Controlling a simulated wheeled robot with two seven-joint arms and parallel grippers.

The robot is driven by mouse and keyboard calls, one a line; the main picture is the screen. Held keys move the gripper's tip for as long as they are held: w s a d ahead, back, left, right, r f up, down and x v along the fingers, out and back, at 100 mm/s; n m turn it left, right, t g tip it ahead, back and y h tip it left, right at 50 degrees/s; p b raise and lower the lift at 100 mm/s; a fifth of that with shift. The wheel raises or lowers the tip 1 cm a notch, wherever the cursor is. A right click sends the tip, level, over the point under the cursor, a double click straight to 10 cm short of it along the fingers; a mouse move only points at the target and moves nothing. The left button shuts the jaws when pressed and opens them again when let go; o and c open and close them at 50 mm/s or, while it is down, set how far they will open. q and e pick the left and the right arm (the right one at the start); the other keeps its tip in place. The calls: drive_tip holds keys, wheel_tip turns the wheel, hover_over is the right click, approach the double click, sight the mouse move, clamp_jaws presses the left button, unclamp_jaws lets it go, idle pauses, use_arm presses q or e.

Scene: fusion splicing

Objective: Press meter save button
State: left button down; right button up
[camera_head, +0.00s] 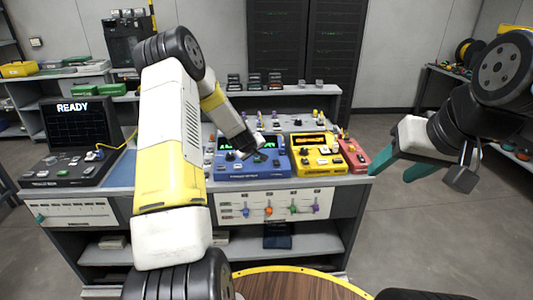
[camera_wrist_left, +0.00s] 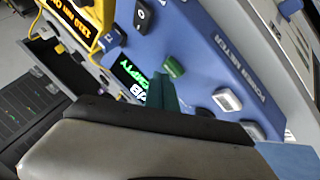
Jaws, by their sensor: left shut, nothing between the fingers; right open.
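The blue power meter (camera_head: 255,168) stands on the bench in the head view, with a lit green display (camera_head: 262,142). My left arm reaches over it from above. In the left wrist view, the meter's blue face (camera_wrist_left: 195,40) carries a green button (camera_wrist_left: 173,66), pale buttons (camera_wrist_left: 227,100) and a dark button (camera_wrist_left: 142,15). I cannot read which one is save. My left gripper (camera_wrist_left: 163,92) is shut and empty, its teal tip right beside the green button; contact cannot be told. My right gripper (camera_head: 395,165) is open and empty, off the bench's right end.
A yellow device (camera_head: 317,168) stands right of the meter, with a red device (camera_head: 355,156) beyond it. A black splicer with a READY screen (camera_head: 75,125) is at the left. The floor at right is clear.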

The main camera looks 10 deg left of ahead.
sight(257, 160)
use_arm(q)
drive_tip(key=shift+r, duration=0.35)
drive_tip(key=shift+r, duration=2.55)
drive_tip(key=s+d+r+m+g+h, duration=0.1)
drive_tip(key=s+d+r+m, duration=0.25)
drive_tip(key=s+r, duration=0.6)
drive_tip(key=s+d+r+m+h, duration=0.15)
drive_tip(key=s+d+r, duration=0.25)
drive_tip(key=s+r, duration=0.55)
drive_tip(key=s+r+m+g, duration=0.1)
drive_tip(key=s+m, duration=0.1)
drive_tip(key=s, duration=1)
drive_tip(key=s+r+m+g, duration=0.1)
drive_tip(key=s+r+m, duration=0.1)
drive_tip(key=s, duration=1)
drive_tip(key=shift+s+d+y, duration=0.15)
drive_tip(key=shift+d+y, duration=0.1)
drive_tip(key=shift+y, duration=0.1)
